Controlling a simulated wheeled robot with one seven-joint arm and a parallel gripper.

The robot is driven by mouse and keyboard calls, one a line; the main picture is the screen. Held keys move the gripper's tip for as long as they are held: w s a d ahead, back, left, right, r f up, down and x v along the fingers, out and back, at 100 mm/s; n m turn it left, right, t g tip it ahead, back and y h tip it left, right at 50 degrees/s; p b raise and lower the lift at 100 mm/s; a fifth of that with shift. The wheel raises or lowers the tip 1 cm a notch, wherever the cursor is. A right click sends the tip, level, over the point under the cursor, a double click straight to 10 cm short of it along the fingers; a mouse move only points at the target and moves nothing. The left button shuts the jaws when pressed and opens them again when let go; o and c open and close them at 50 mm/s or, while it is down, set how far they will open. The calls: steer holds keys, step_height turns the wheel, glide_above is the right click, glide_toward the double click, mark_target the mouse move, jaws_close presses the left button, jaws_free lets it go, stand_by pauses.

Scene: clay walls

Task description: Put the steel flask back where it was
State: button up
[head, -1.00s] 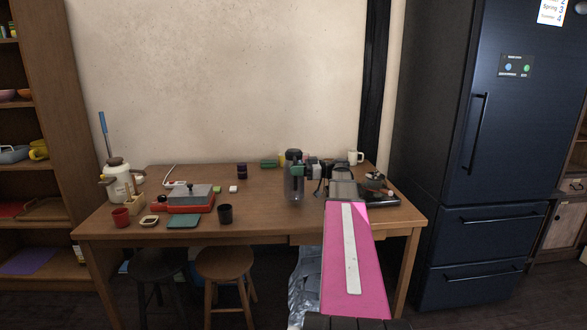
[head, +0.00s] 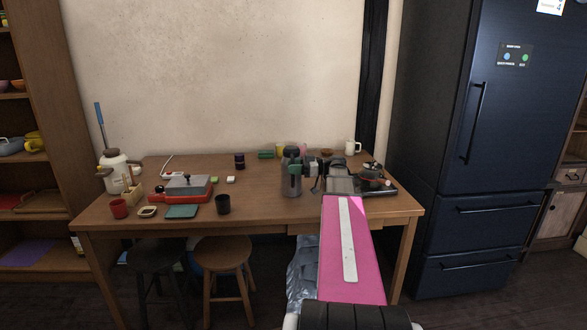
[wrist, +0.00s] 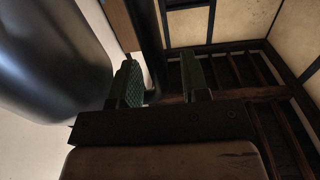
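The steel flask (head: 289,187) is a grey cylinder with a dark top. In the head view it stands upright on the wooden table (head: 255,215), right of the middle. In the wrist view a large smooth grey surface at the left (wrist: 50,50), probably the flask, lies outside the fingers. My gripper (head: 297,169) is at the flask's upper right side, overlapping it in the head view. In the wrist view its two green-padded fingers (wrist: 161,82) are apart with nothing held between them. Whether a finger touches the flask I cannot tell.
A dark tray (head: 388,190) with a pan lies right of the flask, behind my pink arm link. A white mug (head: 350,147) and a green block (head: 266,155) stand at the back. Two stools stand in front.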

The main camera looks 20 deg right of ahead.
steer(key=v, duration=1)
steer(key=shift+d+r, duration=0.2)
steer(key=shift+d, duration=0.2)
steer(key=shift+s, duration=0.15)
